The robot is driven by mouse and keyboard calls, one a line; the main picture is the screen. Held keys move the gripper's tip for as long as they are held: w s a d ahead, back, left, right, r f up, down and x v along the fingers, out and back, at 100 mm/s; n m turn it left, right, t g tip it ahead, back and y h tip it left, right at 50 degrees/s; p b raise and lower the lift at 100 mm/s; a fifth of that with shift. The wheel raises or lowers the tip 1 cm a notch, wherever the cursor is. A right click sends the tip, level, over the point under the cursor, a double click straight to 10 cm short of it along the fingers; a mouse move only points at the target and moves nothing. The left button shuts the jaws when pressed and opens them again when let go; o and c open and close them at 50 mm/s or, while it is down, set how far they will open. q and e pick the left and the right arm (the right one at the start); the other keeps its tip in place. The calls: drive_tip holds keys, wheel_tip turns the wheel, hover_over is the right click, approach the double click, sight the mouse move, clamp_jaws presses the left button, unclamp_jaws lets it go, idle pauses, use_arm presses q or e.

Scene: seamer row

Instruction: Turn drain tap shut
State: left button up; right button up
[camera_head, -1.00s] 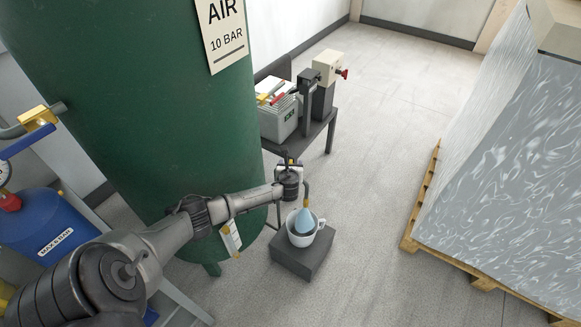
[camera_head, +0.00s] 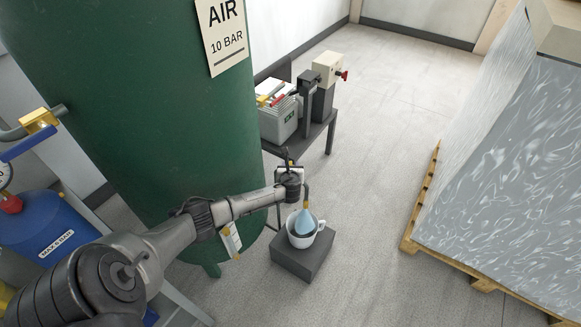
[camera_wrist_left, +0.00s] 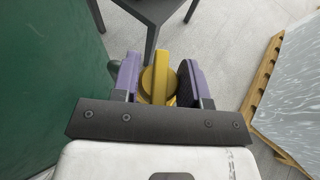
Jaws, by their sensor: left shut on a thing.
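The drain tap has a yellow handle (camera_wrist_left: 160,77), which shows in the left wrist view between my two purple-sided fingers. My left gripper (camera_wrist_left: 159,80) is shut on this handle. In the head view my left gripper (camera_head: 290,172) is at the lower right side of the green air tank (camera_head: 140,110), and the wrist largely hides the tap. A brass-coloured spout (camera_head: 306,192) points down beside it. A pale blue cone, which looks like water, spreads below the spout into a white mug (camera_head: 319,240). My right gripper is not in view.
The mug stands on a dark block (camera_head: 290,262) on the floor. A dark table (camera_head: 318,132) behind holds a grey box (camera_head: 279,122) and a small machine with a red knob. A wrapped load on a wooden pallet (camera_head: 425,200) stands at right. Floor between is clear.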

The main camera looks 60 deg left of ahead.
use_arm(q)
drive_tip(key=shift+w+d+r+n+g+p, duration=0.1)
drive_tip(key=shift+n+g+p, duration=0.25)
drive_tip(key=shift+n+g, duration=0.3)
drive_tip(key=shift+n+g+y, duration=0.6)
drive_tip(key=shift+n+g, duration=0.25)
drive_tip(key=shift+g, duration=0.1)
drive_tip(key=shift+n+g+y, duration=0.3)
drive_tip(key=shift+n+g, duration=0.6)
drive_tip(key=shift+g, duration=0.2)
drive_tip(key=shift+f+n+g, duration=0.2)
drive_tip(key=shift+n+g, duration=0.2)
drive_tip(key=shift+n+g+b, duration=0.5)
drive_tip(key=n+g+b, duration=0.3)
drive_tip(key=g+b, duration=0.1)
drive_tip(key=shift+f, duration=0.1)
drive_tip(key=shift+n+g+h+b, duration=0.6)
drive_tip(key=shift+n+g+b, duration=0.15)
drive_tip(key=shift+b, duration=0.25)
drive_tip(key=shift+n, duration=0.25)
drive_tip(key=shift+r, duration=0.2)
